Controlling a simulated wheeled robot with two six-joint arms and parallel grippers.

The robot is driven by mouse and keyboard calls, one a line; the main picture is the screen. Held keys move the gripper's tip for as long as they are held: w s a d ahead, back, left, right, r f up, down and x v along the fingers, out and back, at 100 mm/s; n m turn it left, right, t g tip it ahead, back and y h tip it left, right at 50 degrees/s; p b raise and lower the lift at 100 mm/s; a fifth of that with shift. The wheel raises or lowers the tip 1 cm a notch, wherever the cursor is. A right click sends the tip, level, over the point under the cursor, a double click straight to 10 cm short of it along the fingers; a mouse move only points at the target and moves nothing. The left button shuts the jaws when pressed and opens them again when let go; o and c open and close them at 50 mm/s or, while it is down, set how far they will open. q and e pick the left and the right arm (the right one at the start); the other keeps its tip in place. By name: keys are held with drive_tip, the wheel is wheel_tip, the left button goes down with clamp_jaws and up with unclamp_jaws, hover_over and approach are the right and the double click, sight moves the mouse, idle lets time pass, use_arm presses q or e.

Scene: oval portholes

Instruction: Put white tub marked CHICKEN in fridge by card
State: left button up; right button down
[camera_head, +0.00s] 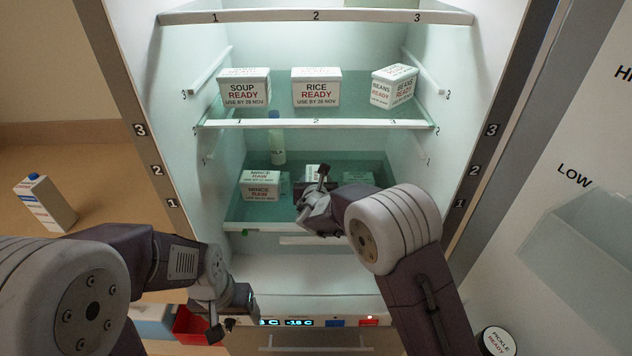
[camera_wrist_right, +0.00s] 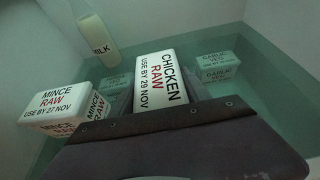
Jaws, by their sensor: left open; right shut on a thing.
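The white tub marked CHICKEN RAW, USE BY 29 NOV (camera_wrist_right: 161,82) is in my right gripper (camera_head: 316,190), inside the fridge at the lower glass shelf. In the head view only a small white part of the tub (camera_head: 313,171) shows behind the gripper. It is between the MINCE RAW tubs on the left and the GARLIC VEG tubs on the right. I cannot tell whether it touches the shelf. My left gripper (camera_head: 216,322) is open and empty, low in front of the fridge. The fridge (camera_head: 310,270) is open.
MINCE RAW tubs (camera_head: 260,187), a milk bottle (camera_head: 277,143) and GARLIC VEG tubs (camera_wrist_right: 217,68) share the lower shelf. SOUP (camera_head: 243,88), RICE (camera_head: 316,88) and BEANS (camera_head: 393,87) tubs stand above. A white panel at right reads LOW (camera_head: 574,175). A carton (camera_head: 45,203) stands left; a PICKLE jar (camera_head: 497,342) lower right.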

drive_tip(key=c, duration=0.5)
unclamp_jaws()
drive_tip(key=shift+f, duration=0.1)
drive_tip(key=shift+r, duration=0.2)
drive_tip(key=shift+s, duration=0.3)
drive_tip(key=b+v, duration=0.1)
drive_tip(key=v, duration=1)
drive_tip(key=shift+s+r, duration=0.15)
drive_tip(key=shift+s, duration=0.05)
